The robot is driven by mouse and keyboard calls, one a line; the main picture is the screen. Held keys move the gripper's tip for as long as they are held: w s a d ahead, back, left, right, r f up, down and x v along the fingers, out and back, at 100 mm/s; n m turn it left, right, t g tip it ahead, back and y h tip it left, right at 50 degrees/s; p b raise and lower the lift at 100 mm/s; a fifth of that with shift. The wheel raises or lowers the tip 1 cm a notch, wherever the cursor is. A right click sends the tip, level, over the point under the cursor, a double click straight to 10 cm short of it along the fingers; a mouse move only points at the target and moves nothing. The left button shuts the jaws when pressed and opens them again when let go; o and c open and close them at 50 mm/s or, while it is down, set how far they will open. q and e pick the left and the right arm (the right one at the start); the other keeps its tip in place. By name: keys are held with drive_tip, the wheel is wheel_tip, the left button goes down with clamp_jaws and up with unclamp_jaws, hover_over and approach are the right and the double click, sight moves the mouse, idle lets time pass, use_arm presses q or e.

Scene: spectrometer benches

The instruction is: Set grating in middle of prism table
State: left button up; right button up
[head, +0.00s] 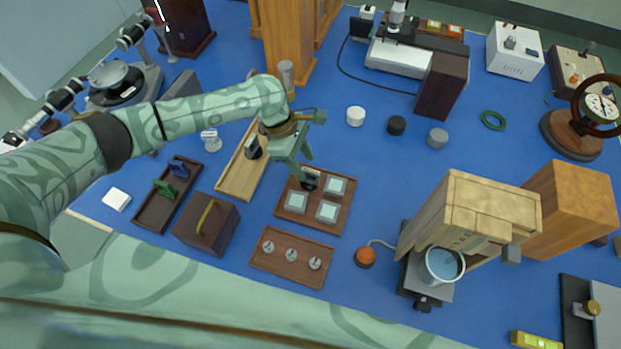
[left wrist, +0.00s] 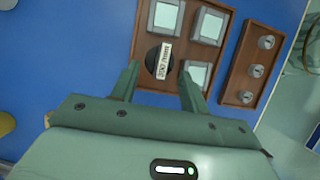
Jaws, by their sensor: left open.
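The likely grating is a small black mount (head: 310,179) with a pale label, in a brown wooden tray (head: 283,214) with several square glass-like pieces. In the left wrist view the mount (left wrist: 152,60) shows a dark round base and unreadable print. My left gripper (head: 301,157) is open above it; its fingertips (left wrist: 158,76) lie on either side of the label in that view, with no clear contact. My right gripper is not seen.
A pale wooden tray (head: 231,184) with a black mount lies left of the gripper. A brown tray (head: 287,271) with several metal pieces lies in front. A brown box (head: 207,222) and a tray with green and purple pieces (head: 151,214) stand left.

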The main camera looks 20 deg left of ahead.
sight(309, 170)
use_arm(q)
drive_tip(key=b+x, duration=0.1)
drive_tip(key=x, duration=0.2)
drive_tip(key=b+x, duration=0.1)
drive_tip(key=x, duration=0.2)
drive_tip(key=shift+s+d+r+b, duration=0.1)
drive_tip(key=shift+d+r+b, duration=0.1)
drive_tip(key=shift+d+b, duration=0.15)
drive_tip(key=shift+a+r, duration=0.1)
drive_tip(key=c, duration=0.8)
drive_tip(key=shift+o, duration=0.2)
